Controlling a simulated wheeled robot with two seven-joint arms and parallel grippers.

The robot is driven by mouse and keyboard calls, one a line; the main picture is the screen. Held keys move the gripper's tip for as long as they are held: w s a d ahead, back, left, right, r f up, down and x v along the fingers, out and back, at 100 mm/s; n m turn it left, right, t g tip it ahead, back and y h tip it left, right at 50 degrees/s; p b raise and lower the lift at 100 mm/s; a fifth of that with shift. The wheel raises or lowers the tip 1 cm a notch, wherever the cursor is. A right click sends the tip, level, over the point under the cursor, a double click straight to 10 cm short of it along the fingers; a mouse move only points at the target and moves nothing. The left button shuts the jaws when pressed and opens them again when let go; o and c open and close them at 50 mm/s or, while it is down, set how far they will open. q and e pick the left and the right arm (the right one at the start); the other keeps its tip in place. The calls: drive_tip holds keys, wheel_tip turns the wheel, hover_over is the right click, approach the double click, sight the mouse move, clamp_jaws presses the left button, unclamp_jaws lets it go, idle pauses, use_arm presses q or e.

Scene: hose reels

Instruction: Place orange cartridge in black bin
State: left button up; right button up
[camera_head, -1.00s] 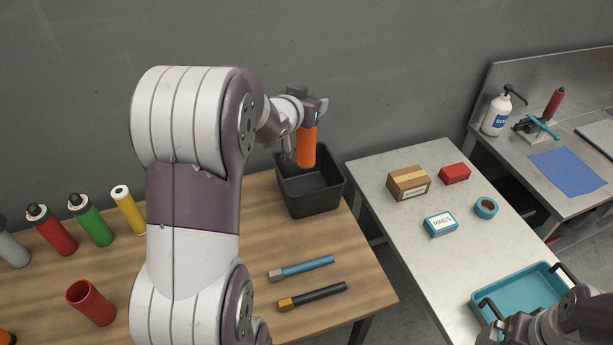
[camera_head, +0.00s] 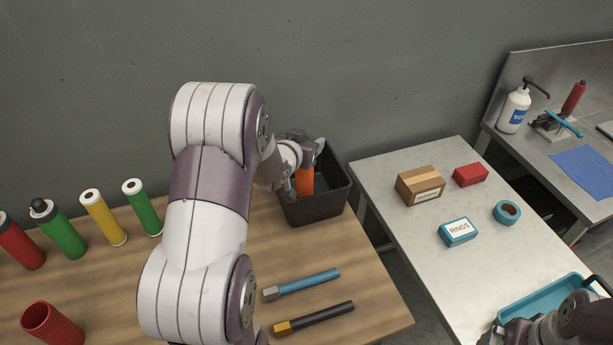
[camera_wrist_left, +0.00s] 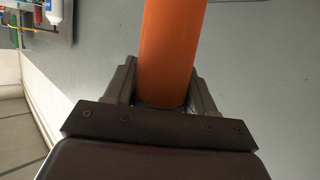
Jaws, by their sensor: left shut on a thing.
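The orange cartridge (camera_head: 305,181) is upright in my left gripper (camera_head: 304,166), at the black bin (camera_head: 318,209) on the wooden table. Its lower part shows against the inside of the bin, below the rim line. I cannot tell whether it touches the bin floor. In the left wrist view the orange cartridge (camera_wrist_left: 170,50) stands between the two fingers of my left gripper (camera_wrist_left: 165,90), which are shut on it. My right arm shows at the lower right corner of the head view, with its fingers not clear.
A blue-handled tool (camera_head: 308,282) and a black-handled tool (camera_head: 320,317) lie in front of the bin. A pale table (camera_head: 400,225) with boxes is to the right, across a gap.

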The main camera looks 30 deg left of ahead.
use_arm(q)
wheel_tip(320, 180, down, 9)
drive_tip(key=shift+s+r+p, duration=0.1)
drive_tip(key=shift+r+p, duration=0.05)
drive_tip(key=shift+p, duration=0.25)
drive_tip(key=shift+s+d, duration=0.1)
drive_tip(key=o, duration=1.4)
drive_tip(key=shift+r, duration=0.15)
drive_tip(key=b+v, duration=0.1)
drive_tip(key=v, duration=1)
drive_tip(key=s+d+g, duration=0.4)
drive_tip(key=d, duration=0.1)
drive_tip(key=s+d+m+g+h, duration=0.1)
drive_tip(key=s+d+g, duration=0.3)
drive_tip(key=s+d, duration=0.1)
drive_tip(key=s+d+f+g, duration=0.1)
drive_tip(key=s+d+g, duration=0.2)
drive_tip(key=s+d, duration=0.1)
drive_tip(key=shift+s+d+m+g+h, duration=0.4)
drive_tip(key=shift+s, duration=0.3)
